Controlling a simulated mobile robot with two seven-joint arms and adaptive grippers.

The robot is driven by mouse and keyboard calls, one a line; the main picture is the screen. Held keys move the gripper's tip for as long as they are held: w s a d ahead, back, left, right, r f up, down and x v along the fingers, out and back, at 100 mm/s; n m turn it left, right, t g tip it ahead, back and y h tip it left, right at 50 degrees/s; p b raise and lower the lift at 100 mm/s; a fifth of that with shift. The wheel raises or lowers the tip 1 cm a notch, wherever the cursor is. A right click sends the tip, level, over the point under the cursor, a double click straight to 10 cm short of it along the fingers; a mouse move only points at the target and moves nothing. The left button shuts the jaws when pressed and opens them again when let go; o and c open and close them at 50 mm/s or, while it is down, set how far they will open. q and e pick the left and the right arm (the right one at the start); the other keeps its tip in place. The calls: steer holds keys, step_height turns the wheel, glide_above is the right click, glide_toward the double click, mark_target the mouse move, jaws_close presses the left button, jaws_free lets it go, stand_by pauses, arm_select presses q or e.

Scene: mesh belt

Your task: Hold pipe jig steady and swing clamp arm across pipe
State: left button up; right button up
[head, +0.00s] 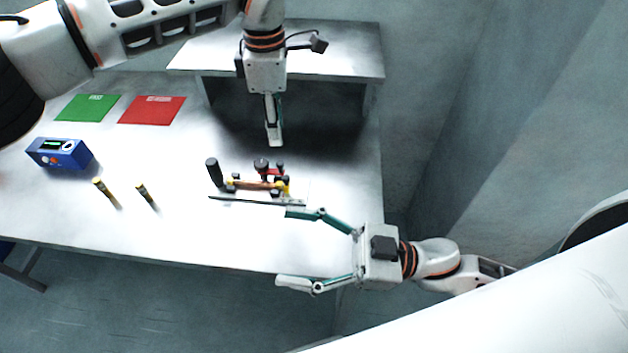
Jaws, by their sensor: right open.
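The pipe jig (245,201) stands on the table near its front right part. It has a thin dark base, an upright black handle (213,172) at its left end, and red and yellow parts toward its right. A copper-coloured pipe (255,185) lies along it. The clamp arm's position is too small to make out. My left gripper (273,141) points down above the table behind the jig, apart from it and seen edge-on. My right gripper (294,248) is open and empty at the table's front edge; its upper fingertip appears close to the jig's right end, contact unclear.
A blue box (59,153) with a display and two yellow-black cylinders (105,192) (146,196) lie to the left. A green mat (88,108) and a red mat (152,110) lie behind. A raised shelf (330,50) stands at the back right.

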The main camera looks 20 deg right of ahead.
mark_target(282, 183)
steer(key=w+d+f+n+h, duration=0.1)
steer(key=w+n, duration=0.3)
steer(key=n, duration=0.5)
steer(key=w+d+f+n+g+h, duration=0.1)
steer(key=w+d+f+n+h, duration=0.1)
steer(key=n, duration=0.7)
steer(key=w+d+f+n+g+h, duration=0.1)
steer(key=w+f+n, duration=0.2)
steer(key=w+n, duration=0.3)
steer(key=shift+w+d+n+h, duration=0.15)
steer(key=shift+w+d+n, duration=0.05)
steer(key=shift+n, duration=0.8)
steer(key=shift+w+d+n+h, duration=0.15)
steer(key=shift+n, duration=0.85)
steer(key=w+d+n, duration=0.1)
steer(key=n, duration=0.1)
steer(key=w+d+f+n+h, duration=0.1)
steer(key=w+n, duration=0.1)
steer(key=w+d+f+n+h, duration=0.1)
steer(key=w+n, duration=0.1)
steer(key=shift+d+n, duration=0.3)
steer(key=shift+w+a+f, duration=0.2)
steer(key=shift+w+a, duration=0.1)
steer(key=shift+a, duration=0.05)
steer(key=shift+x, duration=3.4)
steer(key=shift+f, duration=0.1)
steer(key=shift+d, duration=0.1)
steer(key=c, duration=1.6)
steer(key=o, duration=1.5)
